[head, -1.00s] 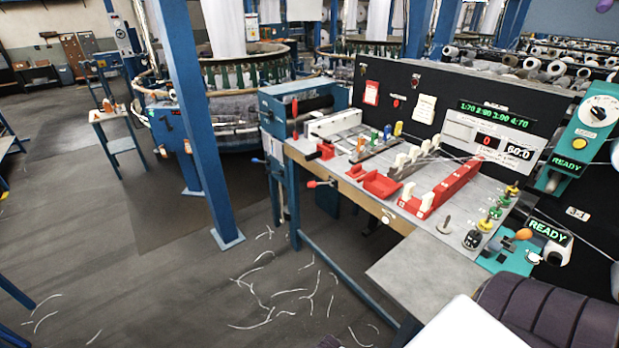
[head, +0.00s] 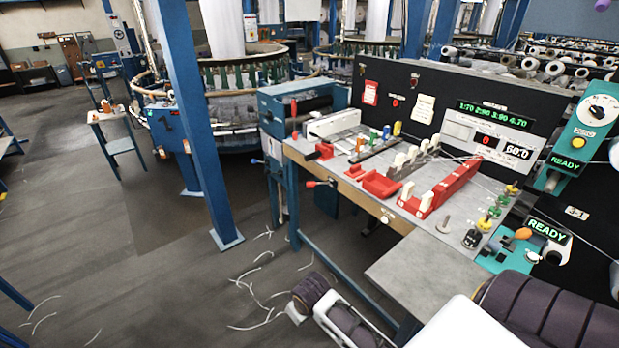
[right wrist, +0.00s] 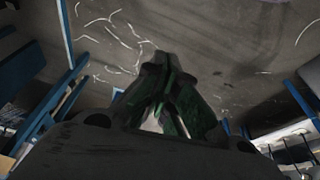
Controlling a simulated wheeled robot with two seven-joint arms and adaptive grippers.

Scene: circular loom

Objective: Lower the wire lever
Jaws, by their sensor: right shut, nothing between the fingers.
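The grey workbench (head: 425,262) stands right of centre in the head view. A lever with a red knob (head: 312,184) sticks out at its front left, and a lever with a blue knob (head: 257,161) is further left. An orange knob (head: 523,233) sits on the teal unit at the right. I cannot tell which of these is the wire lever. My right gripper (right wrist: 172,65) is shut and empty in the right wrist view, with floor behind it and clear of the bench controls. Neither gripper shows in the head view.
Red holders (head: 437,190) and coloured guides (head: 483,222) stand on the bench, with thin wires crossing at the right. A dark panel (head: 450,90) rises behind. A blue post (head: 188,120) stands left of the bench. White scraps (head: 262,300) lie on the otherwise open floor.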

